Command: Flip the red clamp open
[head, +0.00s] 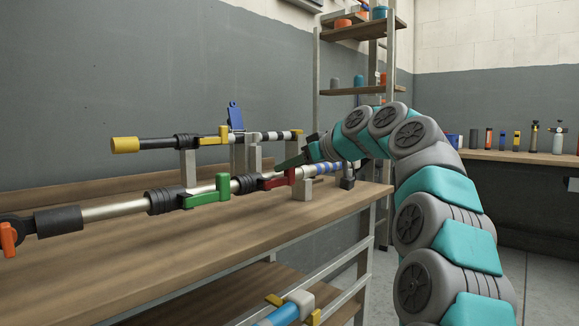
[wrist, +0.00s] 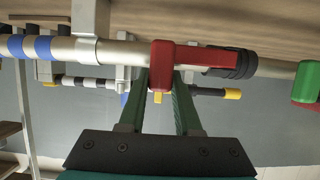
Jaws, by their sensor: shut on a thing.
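The red clamp (head: 280,181) sits on the front silver pipe, between the green clamp and the blue-striped end. In the wrist view the red clamp (wrist: 175,62) lies across the pipe, and its lower end is between my fingertips. My gripper (head: 281,165) reaches in from the right, with its dark green fingers at the clamp. In the wrist view my gripper (wrist: 161,80) is shut on the red clamp, one finger on each side of it. The exact contact is partly hidden.
A green clamp (head: 207,197) is on the same pipe to the left. A rear pipe with a yellow cap (head: 125,145) and yellow clamp (head: 214,139) runs behind. Grey supports hold the pipes above the wooden bench (head: 150,257). The bench front is clear.

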